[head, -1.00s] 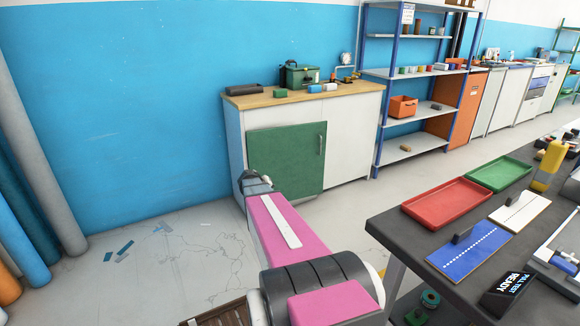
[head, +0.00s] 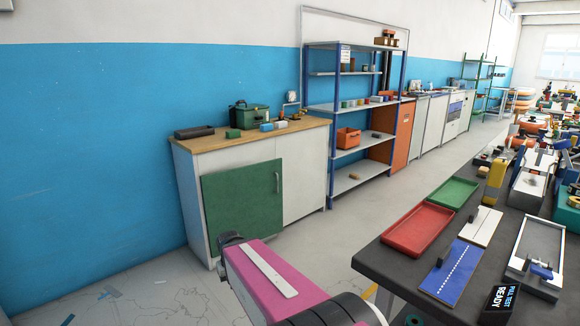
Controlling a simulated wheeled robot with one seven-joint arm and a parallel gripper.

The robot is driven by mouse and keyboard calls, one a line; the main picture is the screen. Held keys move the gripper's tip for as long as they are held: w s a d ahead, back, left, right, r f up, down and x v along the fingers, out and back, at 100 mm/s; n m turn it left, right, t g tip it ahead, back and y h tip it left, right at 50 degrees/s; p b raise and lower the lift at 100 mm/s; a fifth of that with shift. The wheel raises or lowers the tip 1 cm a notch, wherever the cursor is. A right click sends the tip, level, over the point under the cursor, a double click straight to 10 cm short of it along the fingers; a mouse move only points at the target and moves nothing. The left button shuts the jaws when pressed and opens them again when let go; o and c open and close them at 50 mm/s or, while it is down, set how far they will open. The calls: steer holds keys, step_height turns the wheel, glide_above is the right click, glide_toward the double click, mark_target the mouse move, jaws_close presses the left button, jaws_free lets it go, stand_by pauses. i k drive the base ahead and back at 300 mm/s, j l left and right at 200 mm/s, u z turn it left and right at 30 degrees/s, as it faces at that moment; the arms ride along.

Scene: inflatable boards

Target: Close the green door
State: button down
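The green door (head: 243,208) is on the left half of a low white cabinet (head: 305,180) with a wooden top. Its metal handle (head: 277,182) is near its upper right edge. The door's top edge sits below a white strip of the cabinet front, and the door seems to stand slightly out from it; how far is unclear. My gripper (head: 232,238), dark, at the end of my pink arm, overlaps the door's lower left part in the picture. I cannot tell if it touches the door. Its fingers are too small and turned away to read.
A dark workbench (head: 390,262) with a red tray (head: 418,228) and a green tray (head: 453,193) stands at the right. A blue shelf rack (head: 328,150) stands right of the cabinet. Open floor (head: 318,240) lies between cabinet and bench.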

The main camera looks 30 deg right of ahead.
mark_target(248, 201)
steer(key=i+j+z, duration=0.1)
steer(key=i+z, duration=0.25)
steer(key=i+j+z, duration=0.3)
steer(key=i, duration=0.2)
steer(key=l, duration=0.1)
